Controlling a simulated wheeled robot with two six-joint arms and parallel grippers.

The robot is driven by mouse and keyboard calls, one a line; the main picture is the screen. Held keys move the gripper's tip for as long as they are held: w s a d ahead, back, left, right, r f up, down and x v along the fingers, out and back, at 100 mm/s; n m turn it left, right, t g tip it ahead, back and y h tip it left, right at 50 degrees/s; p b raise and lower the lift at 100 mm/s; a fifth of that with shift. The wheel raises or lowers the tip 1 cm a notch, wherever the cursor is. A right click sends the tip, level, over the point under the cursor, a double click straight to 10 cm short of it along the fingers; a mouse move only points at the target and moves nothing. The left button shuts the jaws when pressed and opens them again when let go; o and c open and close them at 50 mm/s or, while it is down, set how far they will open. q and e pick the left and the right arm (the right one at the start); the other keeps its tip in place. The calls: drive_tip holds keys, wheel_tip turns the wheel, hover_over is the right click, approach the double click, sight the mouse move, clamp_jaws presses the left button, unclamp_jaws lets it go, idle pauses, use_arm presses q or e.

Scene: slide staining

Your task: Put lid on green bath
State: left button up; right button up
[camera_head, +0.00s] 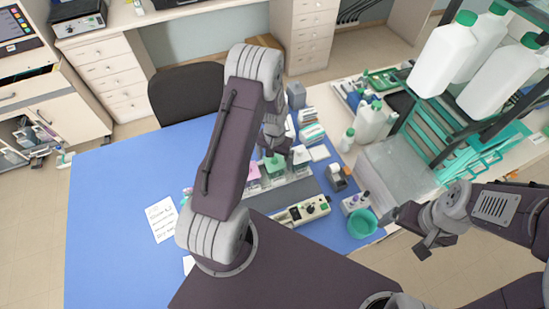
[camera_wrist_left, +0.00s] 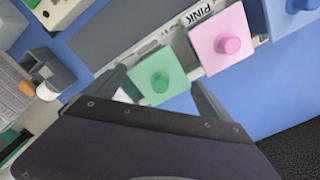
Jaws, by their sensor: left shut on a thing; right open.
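A green lid (camera_wrist_left: 157,76) with a round knob is in the left wrist view, at the fingers of my left gripper (camera_wrist_left: 163,100), which is shut on it. In the head view the green lid (camera_head: 274,163) shows in the row of baths, just below my left gripper (camera_head: 277,147), partly hidden by my arm. The green bath under it is hidden, and I cannot tell whether the lid touches it. A pink lid (camera_wrist_left: 222,40) lies beside the green one, marked by a "PINK" label. My right gripper (camera_head: 427,246) is open and empty, at the right.
A blue lid (camera_wrist_left: 292,14) is beyond the pink one. A control box (camera_head: 303,211), a teal bowl (camera_head: 362,224) and bottles (camera_head: 368,122) stand to the right. A paper sheet (camera_head: 161,219) lies on the blue mat (camera_head: 110,220), whose left part is clear.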

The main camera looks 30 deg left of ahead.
use_arm(q)
drive_tip(key=shift+f, duration=0.2)
idle(0.6)
drive_tip(key=o, duration=1)
wheel_tip(320, 180, up, 9)
drive_tip(key=shift+r+b, duration=0.1)
drive_tip(key=shift+b, duration=1.15)
